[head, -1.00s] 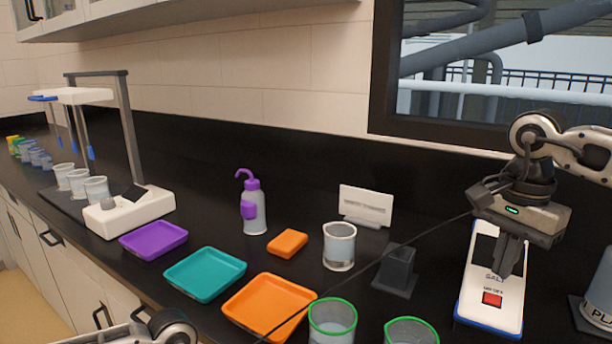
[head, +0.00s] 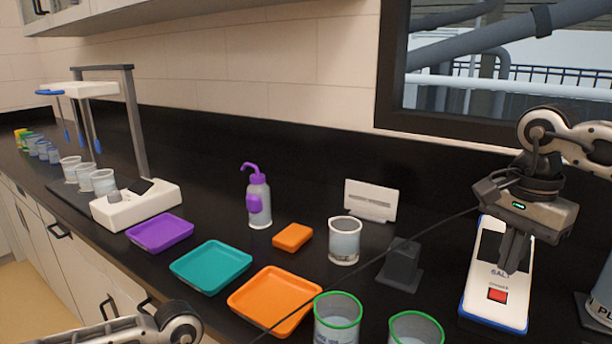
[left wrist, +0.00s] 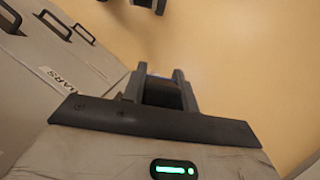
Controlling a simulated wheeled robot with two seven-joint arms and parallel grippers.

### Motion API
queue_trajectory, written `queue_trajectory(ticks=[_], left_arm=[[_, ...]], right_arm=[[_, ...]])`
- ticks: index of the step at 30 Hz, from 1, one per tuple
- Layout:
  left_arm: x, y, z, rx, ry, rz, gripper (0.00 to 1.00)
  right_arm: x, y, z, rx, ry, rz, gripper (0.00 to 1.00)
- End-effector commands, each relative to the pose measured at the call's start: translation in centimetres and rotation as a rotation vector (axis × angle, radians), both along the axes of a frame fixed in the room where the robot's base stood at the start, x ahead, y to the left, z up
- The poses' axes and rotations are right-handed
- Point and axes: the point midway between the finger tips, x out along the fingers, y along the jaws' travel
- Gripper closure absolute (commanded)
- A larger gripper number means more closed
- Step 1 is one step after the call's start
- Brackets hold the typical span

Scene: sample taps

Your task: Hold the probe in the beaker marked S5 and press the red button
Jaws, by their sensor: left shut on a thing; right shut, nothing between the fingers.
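The white meter (head: 497,312) with a blue edge, marked SALT, lies at the right with its red button (head: 497,295). My right gripper (head: 514,268) is shut and empty, pointing down over the meter just above the button, apart from it as far as I can tell. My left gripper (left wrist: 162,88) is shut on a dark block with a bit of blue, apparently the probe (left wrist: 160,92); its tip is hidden. A thin cable runs from the meter side to the lower left. Two green-rimmed beakers (head: 337,325) (head: 415,330) stand at the front; no S5 mark is readable.
A clear beaker (head: 344,240), a dark stand (head: 402,265) and a white card (head: 370,200) stand mid-counter. The left wrist view shows floor and cabinets (left wrist: 55,65).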

Motion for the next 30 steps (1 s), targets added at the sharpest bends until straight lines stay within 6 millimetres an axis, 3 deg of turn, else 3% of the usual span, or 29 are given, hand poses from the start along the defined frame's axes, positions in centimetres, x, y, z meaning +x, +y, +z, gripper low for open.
queue_trajectory(ticks=[8,13,17,21,30], left_arm=[[0.1,-0.1,0.2,-0.001,-0.001,0.003,0.91],[1.6,-1.1,2.9,-0.003,-0.007,0.047,0.91],[3.6,-2.7,7.7,-0.004,-0.011,0.118,0.91],[5.1,-4.5,14.1,-0.006,-0.010,0.195,0.91],[5.4,-6.9,25.0,-0.002,-0.007,0.304,0.91]], right_arm=[[0.0,0.0,0.0,0.000,0.000,0.000,1.00],[0.0,0.0,0.0,0.000,0.000,0.000,1.00],[0.0,0.0,0.0,0.000,0.000,0.000,1.00],[0.0,0.0,0.0,0.000,0.000,0.000,1.00],[0.0,0.0,0.0,0.000,0.000,0.000,1.00]])
